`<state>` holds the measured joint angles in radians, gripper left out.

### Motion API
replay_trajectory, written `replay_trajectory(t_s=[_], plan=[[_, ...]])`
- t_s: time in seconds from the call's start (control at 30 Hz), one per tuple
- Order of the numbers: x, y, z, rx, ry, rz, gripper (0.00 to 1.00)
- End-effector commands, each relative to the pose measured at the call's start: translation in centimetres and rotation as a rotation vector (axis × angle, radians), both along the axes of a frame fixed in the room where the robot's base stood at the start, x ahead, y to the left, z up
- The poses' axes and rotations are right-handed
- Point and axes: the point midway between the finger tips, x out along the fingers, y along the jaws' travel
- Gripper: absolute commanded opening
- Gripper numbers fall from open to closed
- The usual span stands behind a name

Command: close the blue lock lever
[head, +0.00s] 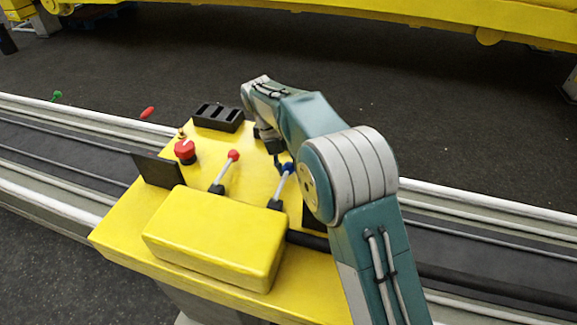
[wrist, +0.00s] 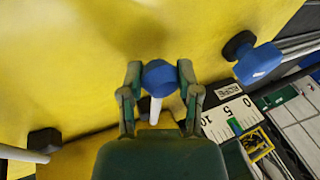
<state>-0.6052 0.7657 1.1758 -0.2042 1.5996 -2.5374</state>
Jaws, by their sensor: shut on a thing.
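The blue lever knob (wrist: 160,77) sits on a white stem and lies between the two fingers of my gripper (wrist: 160,72) in the wrist view. My gripper is shut on this knob. In the head view the blue-topped lever (head: 287,169) stands tilted on the yellow console (head: 120,237), its black base near the yellow box. My arm hides part of my gripper there. A second blue piece (wrist: 258,62) on a black mount shows to the right in the wrist view; I cannot tell which blue part is the lock.
A red-knobbed lever (head: 233,156) stands left of the blue one. A red button (head: 185,151), a black slotted holder (head: 218,117), a black upright plate (head: 158,170) and a yellow box (head: 213,237) are also on the console. Rails run behind it.

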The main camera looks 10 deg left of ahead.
Motion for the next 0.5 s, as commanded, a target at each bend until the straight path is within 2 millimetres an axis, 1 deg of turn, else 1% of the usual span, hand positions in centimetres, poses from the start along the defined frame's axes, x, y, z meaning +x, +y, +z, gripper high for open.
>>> replay_trajectory(t_s=[0.03,0.17,0.2,0.23,0.27,0.5], plan=[[-0.16,0.16,-0.61,0.001,0.007,0.002,0.00],[-0.22,0.17,-0.69,-0.001,0.009,0.002,0.00],[-0.24,0.17,-0.71,0.000,0.011,0.002,0.57],[-0.24,0.17,-0.71,0.000,0.011,0.002,0.70],[-0.25,0.16,-0.69,-0.001,0.011,0.002,0.79],[-0.20,0.05,-0.41,-0.002,0.007,0.001,0.79]])
